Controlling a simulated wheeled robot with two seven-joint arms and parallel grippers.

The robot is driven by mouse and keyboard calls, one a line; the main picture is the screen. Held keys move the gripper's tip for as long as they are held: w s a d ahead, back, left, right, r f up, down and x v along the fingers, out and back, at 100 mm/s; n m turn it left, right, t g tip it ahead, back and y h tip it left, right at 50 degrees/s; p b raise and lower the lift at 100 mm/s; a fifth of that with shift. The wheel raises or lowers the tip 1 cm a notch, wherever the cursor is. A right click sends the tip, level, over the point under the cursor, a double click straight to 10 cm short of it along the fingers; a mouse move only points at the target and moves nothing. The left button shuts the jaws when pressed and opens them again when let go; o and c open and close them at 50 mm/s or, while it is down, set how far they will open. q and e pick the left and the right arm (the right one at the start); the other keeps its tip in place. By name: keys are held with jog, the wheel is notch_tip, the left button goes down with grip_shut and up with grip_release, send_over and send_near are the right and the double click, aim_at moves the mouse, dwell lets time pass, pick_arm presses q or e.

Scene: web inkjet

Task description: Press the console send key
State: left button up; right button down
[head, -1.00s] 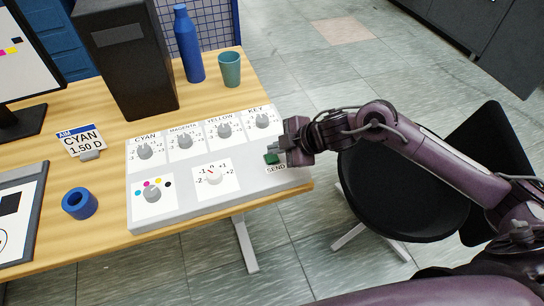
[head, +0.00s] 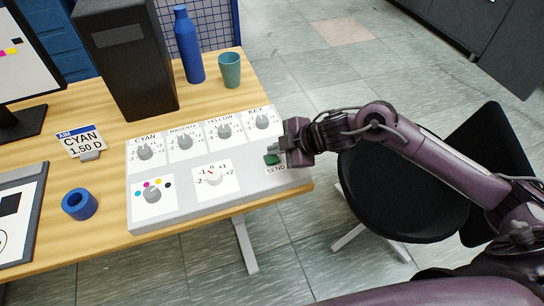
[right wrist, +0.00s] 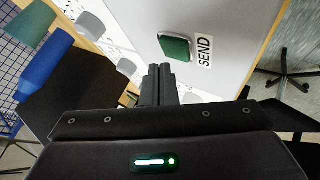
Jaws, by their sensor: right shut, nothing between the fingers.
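The white console (head: 182,206) lies on the wooden desk and carries several knobs. Its green send key (head: 271,159) sits at the console's right end, above a SEND label (head: 276,169). In the right wrist view the green send key (right wrist: 175,47) shows whole, beside the SEND label (right wrist: 204,52). My right gripper (head: 284,150) is shut and empty at the console's right end, close by the key in the head view. In the right wrist view its fingertips (right wrist: 160,70) point towards the key, with a small gap in the picture. My left gripper is out of view.
A blue bottle (head: 188,46), a teal cup (head: 229,70) and a black box (head: 127,65) stand at the back of the desk. A blue ring (head: 79,203) and a CYAN 1.50 D sign (head: 82,142) are at left. A black chair (head: 400,200) stands right of the desk.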

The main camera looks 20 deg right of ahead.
aim_at(276, 160)
jog(key=shift+f, duration=0.15)
dwell(0.5)
jog(key=shift+f, duration=0.3)
jog(key=shift+f+b, duration=0.45)
jog(key=shift+f, duration=0.05)
dwell(0.6)
jog(key=shift+r, duration=0.1)
jog(key=shift+r+p, duration=0.8)
jog(key=shift+p, duration=0.15)
jog(key=shift+r, duration=0.15)
notch_tip(276, 160, up, 5)
jog(key=p, duration=0.5)
jog(key=shift+a, duration=0.1)
dwell(0.4)
